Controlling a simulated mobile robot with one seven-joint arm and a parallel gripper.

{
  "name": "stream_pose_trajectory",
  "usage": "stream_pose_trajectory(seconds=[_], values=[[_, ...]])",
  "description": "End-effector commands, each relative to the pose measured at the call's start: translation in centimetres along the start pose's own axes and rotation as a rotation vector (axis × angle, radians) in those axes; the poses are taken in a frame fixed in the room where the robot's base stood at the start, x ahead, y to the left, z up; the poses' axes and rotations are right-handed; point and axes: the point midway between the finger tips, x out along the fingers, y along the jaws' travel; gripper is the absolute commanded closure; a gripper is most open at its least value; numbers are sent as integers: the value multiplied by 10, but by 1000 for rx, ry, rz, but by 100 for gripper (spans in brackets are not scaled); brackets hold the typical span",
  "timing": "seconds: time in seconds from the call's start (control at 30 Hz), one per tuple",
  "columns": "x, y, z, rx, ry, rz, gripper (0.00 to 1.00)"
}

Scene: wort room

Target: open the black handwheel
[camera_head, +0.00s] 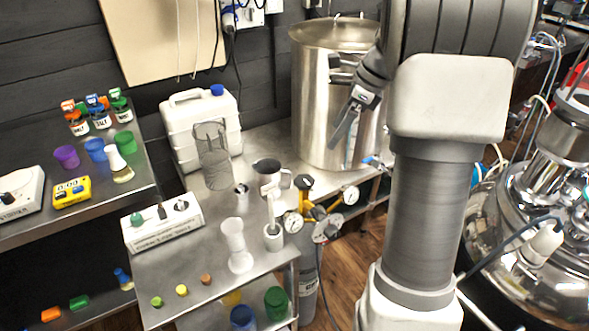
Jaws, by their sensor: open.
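My arm hides part of the pot.
The large steel pot (318,110) stands behind. The steel table (190,272) bears a white jug (202,125), a mesh cylinder (213,160), a stirrer box (162,222) and glassware. A shiny vessel (500,230) stands right. Some wooden floor (345,270) shows beside the cylinder.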

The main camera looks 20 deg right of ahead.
Motion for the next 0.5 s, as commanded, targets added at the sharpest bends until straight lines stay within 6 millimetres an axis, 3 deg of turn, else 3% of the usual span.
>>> stream_pose_trajectory(seconds=[0.17, 0.5], values=[[21, 0, 0, 3, -1, 3, 4], [95, 1, -1, 0, 0, 4, 4]])
